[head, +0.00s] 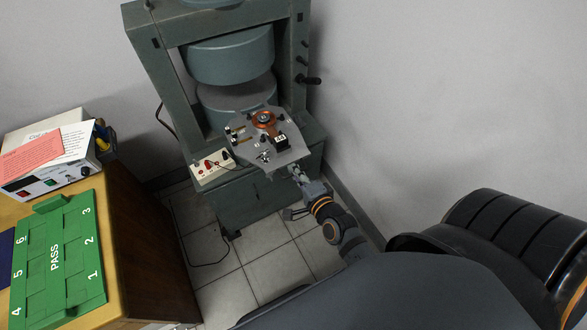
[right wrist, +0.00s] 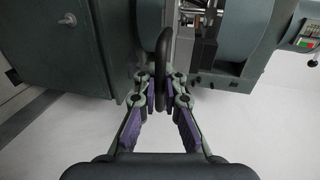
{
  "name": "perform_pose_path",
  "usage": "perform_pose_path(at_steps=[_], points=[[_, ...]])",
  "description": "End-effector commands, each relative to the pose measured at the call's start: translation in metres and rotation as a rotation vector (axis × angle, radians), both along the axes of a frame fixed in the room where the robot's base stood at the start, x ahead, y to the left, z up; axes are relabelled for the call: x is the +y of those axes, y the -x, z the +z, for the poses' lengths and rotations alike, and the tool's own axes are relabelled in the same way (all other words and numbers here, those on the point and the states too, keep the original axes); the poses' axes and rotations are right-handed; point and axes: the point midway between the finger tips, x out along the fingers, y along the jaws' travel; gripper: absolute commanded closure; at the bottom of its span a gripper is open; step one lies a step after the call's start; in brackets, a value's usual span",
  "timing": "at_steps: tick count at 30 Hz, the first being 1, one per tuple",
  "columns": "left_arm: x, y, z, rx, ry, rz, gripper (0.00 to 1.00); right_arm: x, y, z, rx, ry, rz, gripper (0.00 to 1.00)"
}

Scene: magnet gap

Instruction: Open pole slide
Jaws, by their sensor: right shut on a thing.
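The large grey-green magnet (head: 235,60) stands against the wall in the head view, with two round pole pieces one above the other. A grey plate (head: 290,155) carrying a copper coil (head: 263,118) and small parts sits in front of the lower pole. My right gripper (head: 295,172) is at the plate's front edge. In the right wrist view my right gripper (right wrist: 162,84) is shut on a dark upright handle (right wrist: 163,48); its attachment is partly hidden. The round poles (right wrist: 233,40) show behind it. My left gripper is not in view.
A terminal box (head: 212,170) with leads sits left of the plate. A black knob (head: 310,81) sticks out from the magnet's right post. A wooden desk (head: 150,250) at the left holds a green PASS tray (head: 60,275) and an instrument (head: 60,165). Tiled floor between is clear except for a cable.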

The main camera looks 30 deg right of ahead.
Motion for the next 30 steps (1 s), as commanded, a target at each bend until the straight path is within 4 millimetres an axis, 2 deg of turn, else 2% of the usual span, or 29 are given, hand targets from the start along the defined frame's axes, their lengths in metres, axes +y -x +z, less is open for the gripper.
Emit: perform_pose_path(at_steps=[6,7,12,23,26,30], points=[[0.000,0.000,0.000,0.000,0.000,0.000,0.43,0.000,0.000,0.001,-0.001,-0.001,0.000,1.00],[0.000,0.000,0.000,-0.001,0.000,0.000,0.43,0.000,0.000,0.001,-0.001,-0.001,0.000,0.90],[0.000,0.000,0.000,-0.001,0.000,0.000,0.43,0.000,-0.001,0.001,-0.001,-0.001,0.000,0.70],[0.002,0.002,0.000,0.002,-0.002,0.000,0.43,0.001,-0.001,0.006,-0.002,0.000,0.002,0.70],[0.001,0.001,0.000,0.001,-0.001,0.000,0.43,0.001,-0.001,0.020,-0.005,0.000,0.003,0.70],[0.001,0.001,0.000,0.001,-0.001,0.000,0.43,0.000,-0.001,0.054,-0.011,0.000,-0.001,0.70]])
